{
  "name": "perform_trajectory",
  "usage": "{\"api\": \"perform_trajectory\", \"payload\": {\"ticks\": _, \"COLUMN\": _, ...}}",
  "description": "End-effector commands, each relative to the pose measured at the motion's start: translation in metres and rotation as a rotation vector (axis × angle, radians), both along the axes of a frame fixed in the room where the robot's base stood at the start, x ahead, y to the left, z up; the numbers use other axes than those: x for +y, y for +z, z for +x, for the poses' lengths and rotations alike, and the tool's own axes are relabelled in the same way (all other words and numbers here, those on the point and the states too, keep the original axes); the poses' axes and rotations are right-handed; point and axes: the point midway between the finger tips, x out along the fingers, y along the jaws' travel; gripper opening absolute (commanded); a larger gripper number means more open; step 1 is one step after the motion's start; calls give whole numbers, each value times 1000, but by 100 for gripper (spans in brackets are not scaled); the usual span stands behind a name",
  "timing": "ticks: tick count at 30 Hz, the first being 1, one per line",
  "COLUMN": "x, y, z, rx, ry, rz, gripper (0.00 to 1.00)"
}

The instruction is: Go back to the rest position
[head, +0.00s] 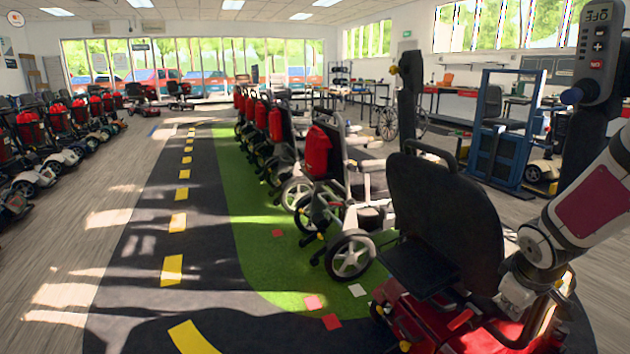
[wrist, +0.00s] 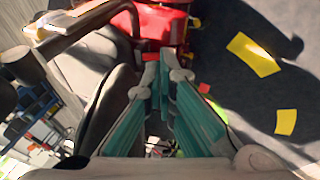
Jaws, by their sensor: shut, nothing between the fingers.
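My gripper (wrist: 157,73) is shut and empty in the wrist view, its two teal fingers together at the tips. Beyond the fingertips is the red body (wrist: 160,22) of a mobility scooter. In the head view my arm comes in from the right and reaches down behind the black seat (head: 445,215) of the red scooter (head: 425,318). My gripper's tips are hard to make out there. I cannot tell whether the fingers touch the scooter.
A row of mobility chairs with red packs (head: 318,152) stands on the green strip (head: 262,262). A dark lane with yellow dashes (head: 172,268) lies clear to its left. More scooters (head: 30,150) line the left side. A blue frame (head: 500,130) stands at back right.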

Motion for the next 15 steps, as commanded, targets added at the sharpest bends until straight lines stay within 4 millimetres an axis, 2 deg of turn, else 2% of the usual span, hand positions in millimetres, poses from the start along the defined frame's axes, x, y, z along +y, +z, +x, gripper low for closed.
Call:
{"api": "perform_trajectory", "payload": {"ticks": 1, "x": 10, "y": 19, "z": -12, "rx": 9, "ry": -31, "rz": -15, "gripper": 0}}
{"api": "perform_trajectory", "payload": {"ticks": 6, "x": 42, "y": 64, "z": -63, "rx": 56, "ry": -162, "rz": -21, "gripper": 0}}
{"api": "perform_trajectory", "payload": {"ticks": 11, "x": 79, "y": 96, "z": -119, "rx": 90, "ry": -276, "rz": 15, "gripper": 0}}
{"api": "perform_trajectory", "payload": {"ticks": 15, "x": 113, "y": 114, "z": -173, "rx": 126, "ry": -358, "rz": 76, "gripper": 0}}
